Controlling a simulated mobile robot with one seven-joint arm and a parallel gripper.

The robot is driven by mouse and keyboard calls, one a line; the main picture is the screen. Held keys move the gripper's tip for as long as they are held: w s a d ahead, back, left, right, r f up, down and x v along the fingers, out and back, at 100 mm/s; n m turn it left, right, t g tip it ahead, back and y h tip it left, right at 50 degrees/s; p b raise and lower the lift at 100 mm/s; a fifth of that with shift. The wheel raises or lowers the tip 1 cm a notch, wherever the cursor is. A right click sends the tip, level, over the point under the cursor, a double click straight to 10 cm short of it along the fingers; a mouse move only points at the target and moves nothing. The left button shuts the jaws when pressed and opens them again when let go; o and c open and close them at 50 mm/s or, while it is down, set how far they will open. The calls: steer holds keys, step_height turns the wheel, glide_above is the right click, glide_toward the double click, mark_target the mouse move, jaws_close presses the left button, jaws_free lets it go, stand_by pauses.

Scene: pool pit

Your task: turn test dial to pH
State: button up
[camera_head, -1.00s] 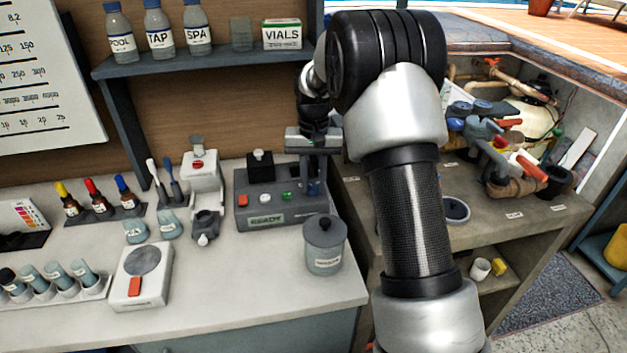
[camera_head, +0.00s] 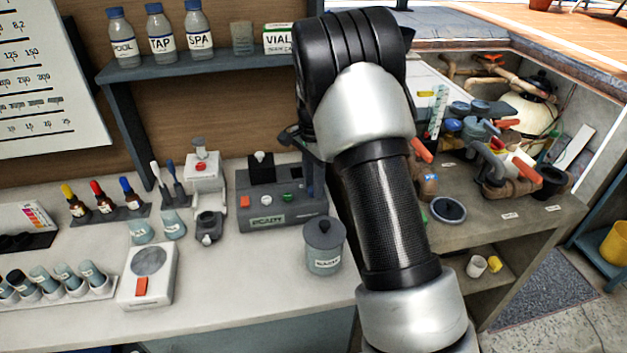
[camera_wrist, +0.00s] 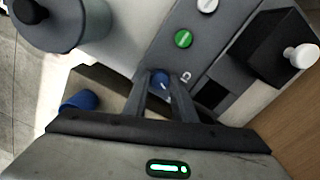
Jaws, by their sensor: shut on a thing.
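The grey test meter (camera_head: 280,216) stands on the bench with a lit READY display (camera_head: 267,222). It also shows in the wrist view (camera_wrist: 222,60). The blue test dial (camera_wrist: 160,80) is on the meter's panel, between my gripper's fingertips (camera_wrist: 161,86). My gripper is shut on the dial, one finger on each side. A printed letter shows beside the dial, but the pH mark and the dial's pointing direction cannot be read. In the head view my arm hides most of the gripper and the dial.
The lidded grey jar (camera_head: 324,247) stands close in front of the meter. A green button (camera_wrist: 183,39) and a white button (camera_wrist: 207,6) lie near the dial. The black hood (camera_wrist: 268,46) stands beyond. The bench front is clear.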

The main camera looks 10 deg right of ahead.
steer(key=shift+w+r+m+p, duration=0.1)
steer(key=shift+m+p, duration=0.45)
steer(key=shift+m, duration=1.25)
steer(key=o, duration=1)
steer(key=shift+o, duration=0.2)
step_height(320, 180, up, 17)
steer(key=shift+r+p, duration=0.15)
steer(key=shift+p, duration=0.15)
